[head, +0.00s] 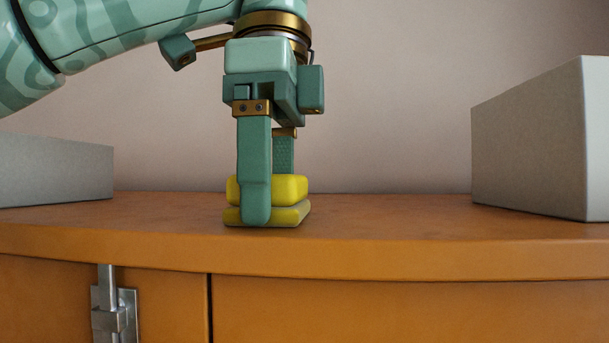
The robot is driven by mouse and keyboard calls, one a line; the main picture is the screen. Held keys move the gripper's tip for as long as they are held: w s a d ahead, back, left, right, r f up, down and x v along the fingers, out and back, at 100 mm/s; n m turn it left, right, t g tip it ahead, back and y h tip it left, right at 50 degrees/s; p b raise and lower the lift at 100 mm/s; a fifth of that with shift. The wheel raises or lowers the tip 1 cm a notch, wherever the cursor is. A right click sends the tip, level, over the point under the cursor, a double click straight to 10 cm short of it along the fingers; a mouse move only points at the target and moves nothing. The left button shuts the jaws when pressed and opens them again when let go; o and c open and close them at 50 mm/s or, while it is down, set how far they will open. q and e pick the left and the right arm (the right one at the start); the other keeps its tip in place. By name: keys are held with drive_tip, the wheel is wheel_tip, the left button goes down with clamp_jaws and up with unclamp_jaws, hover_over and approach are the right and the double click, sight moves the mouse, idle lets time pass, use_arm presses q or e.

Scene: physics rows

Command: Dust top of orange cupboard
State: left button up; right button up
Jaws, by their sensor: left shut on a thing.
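The orange cupboard (400,235) fills the lower part of the head view, with its flat top seen nearly edge-on. My left gripper (268,195) points straight down over the middle-left of the top. It is shut on a yellow duster-like block (290,190), which has a thicker upper part and a flatter lower part. The block's underside appears to rest on the cupboard top near the front edge. The near finger covers part of the block. My right gripper is out of view.
A grey box (530,145) stands on the top at the right. A lower grey box (55,170) stands at the left. Bare top lies between each box and the block. A metal latch (113,310) is on the cupboard front. A plain wall is behind.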

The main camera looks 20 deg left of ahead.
use_arm(q)
drive_tip(key=shift+s+a, duration=0.25)
drive_tip(key=shift+a, duration=0.45)
drive_tip(key=shift+s+a+f+p, duration=0.1)
drive_tip(key=shift+s+a+p, duration=0.15)
drive_tip(key=shift+a, duration=0.35)
drive_tip(key=shift+s+a+p, duration=0.1)
drive_tip(key=shift+a+p, duration=0.1)
drive_tip(key=shift+a, duration=0.35)
drive_tip(key=shift+d, duration=0.1)
